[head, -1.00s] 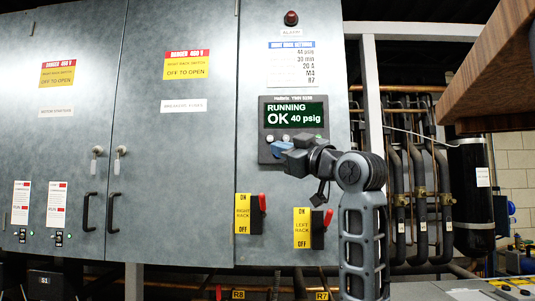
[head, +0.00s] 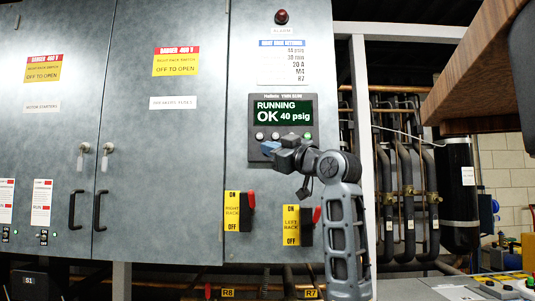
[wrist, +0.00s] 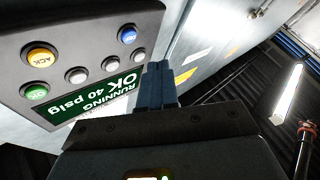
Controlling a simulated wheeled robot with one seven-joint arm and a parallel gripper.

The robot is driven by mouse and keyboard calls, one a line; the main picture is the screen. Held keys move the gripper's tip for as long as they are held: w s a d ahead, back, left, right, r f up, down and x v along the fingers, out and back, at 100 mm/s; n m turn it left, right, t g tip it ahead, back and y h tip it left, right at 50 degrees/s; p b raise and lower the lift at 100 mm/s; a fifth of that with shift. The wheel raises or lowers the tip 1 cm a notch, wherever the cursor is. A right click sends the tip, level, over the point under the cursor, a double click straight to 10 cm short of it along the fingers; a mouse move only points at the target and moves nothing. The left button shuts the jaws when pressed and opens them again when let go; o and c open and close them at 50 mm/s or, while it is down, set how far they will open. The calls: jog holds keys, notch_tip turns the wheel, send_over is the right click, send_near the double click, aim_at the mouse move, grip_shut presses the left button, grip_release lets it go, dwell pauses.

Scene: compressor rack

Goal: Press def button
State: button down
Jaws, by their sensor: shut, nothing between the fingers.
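The control panel (head: 248,120) hangs on the grey cabinet, with a green screen (head: 284,112) reading RUNNING OK 40 psig. In the wrist view the panel (wrist: 98,17) is upside down. It shows a blue button (wrist: 127,35), an orange ACK button (wrist: 40,55), a green button (wrist: 35,92) and several pale buttons (wrist: 77,75). The blue button's lettering is too small to read, and I read DEF on no button. My gripper (head: 268,148) is shut and empty, in front of the panel's lower part. In the wrist view its blue fingers (wrist: 158,70) are right of the blue button, apart from it in the picture.
Two yellow rack switches with red levers, right rack (head: 232,211) and left rack (head: 291,225), sit below the panel. A red alarm lamp (head: 282,17) is above. A wooden top (head: 470,75) overhangs at right, near dark pipes (head: 405,190).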

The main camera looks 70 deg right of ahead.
jog(key=shift+w+d, duration=0.25)
jog(key=shift+d, duration=0.4)
jog(key=shift+w+d, duration=0.25)
jog(key=shift+d, duration=0.4)
jog(key=shift+w+d, duration=0.1)
jog(key=shift+d, duration=0.05)
dwell(1.0)
jog(key=shift+w+d, duration=0.1)
jog(key=shift+d, duration=0.15)
jog(key=shift+w+d, duration=0.1)
jog(key=shift+d, duration=0.25)
dwell(0.8)
jog(key=shift+a, duration=0.1)
jog(key=shift+s+a, duration=0.3)
jog(key=shift+a, duration=0.35)
jog(key=shift+s+a, duration=0.3)
jog(key=shift+a, duration=0.5)
jog(key=shift+s+a, duration=0.35)
jog(key=shift+a, duration=0.4)
jog(key=shift+s+a, duration=0.3)
jog(key=shift+a, duration=0.5)
